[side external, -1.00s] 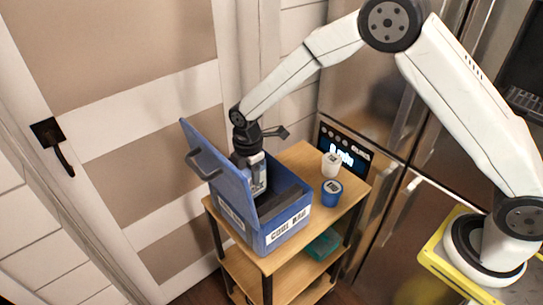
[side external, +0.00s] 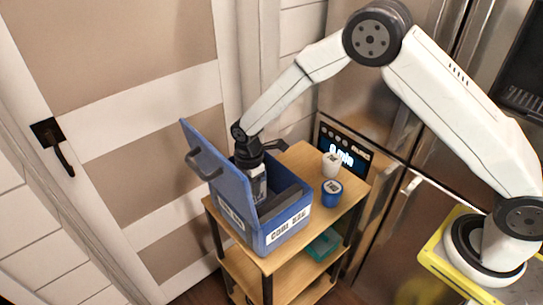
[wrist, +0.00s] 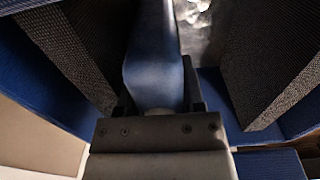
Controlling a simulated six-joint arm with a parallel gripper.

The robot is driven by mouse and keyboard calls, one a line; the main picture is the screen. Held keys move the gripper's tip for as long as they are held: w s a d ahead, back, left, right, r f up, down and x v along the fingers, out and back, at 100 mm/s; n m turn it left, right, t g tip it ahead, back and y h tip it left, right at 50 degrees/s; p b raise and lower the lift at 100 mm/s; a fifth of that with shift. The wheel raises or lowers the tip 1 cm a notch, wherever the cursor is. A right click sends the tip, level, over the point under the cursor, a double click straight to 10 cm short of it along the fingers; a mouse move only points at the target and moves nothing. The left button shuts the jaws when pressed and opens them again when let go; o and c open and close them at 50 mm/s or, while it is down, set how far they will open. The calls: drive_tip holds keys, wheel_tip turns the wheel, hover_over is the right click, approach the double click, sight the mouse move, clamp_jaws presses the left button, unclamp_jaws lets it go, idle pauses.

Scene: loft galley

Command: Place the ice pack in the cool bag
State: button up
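The cool bag (side external: 268,243) is a blue box with a "COOL BAG" label, standing on the wooden cart top. Its lid (side external: 222,172) is up on the left. My gripper (wrist: 158,100) points down inside the bag; the walls hide its fingers in the side view. In the wrist view a blue ice pack (wrist: 153,62) sits between the fingers, which are shut on it. Dark textured dividers (wrist: 268,60) stand on both sides of it, with a gap around the pack. Whether the pack touches the bag's floor cannot be told.
A white tub (side external: 331,165) and a blue tub (side external: 332,192) stand on the cart top (side external: 300,158) right of the bag. A dark display panel (side external: 343,155) is behind them. A teal item (side external: 323,244) lies on the lower shelf.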

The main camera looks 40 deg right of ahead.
drive_tip(key=o, duration=0.4)
drive_tip(key=shift+o, duration=0.2)
drive_tip(key=shift+r, duration=0.1)
wheel_tip(320, 180, up, 12)
drive_tip(key=shift+r, duration=0.1)
idle(0.4)
idle(0.5)
drive_tip(key=shift+s+d+r+m, duration=0.15)
drive_tip(key=shift+s+d+m, duration=0.2)
drive_tip(key=shift+d+m, duration=0.15)
drive_tip(key=s+d+m+t, duration=0.1)
drive_tip(key=s+d+m, duration=0.5)
drive_tip(key=s+m, duration=0.2)
drive_tip(key=s+d+m+t, duration=0.1)
drive_tip(key=s+d+m, duration=0.6)
drive_tip(key=s+m, duration=0.2)
drive_tip(key=shift+s+r+t, duration=0.3)
drive_tip(key=shift+s+r, duration=0.15)
drive_tip(key=shift+s, duration=0.65)
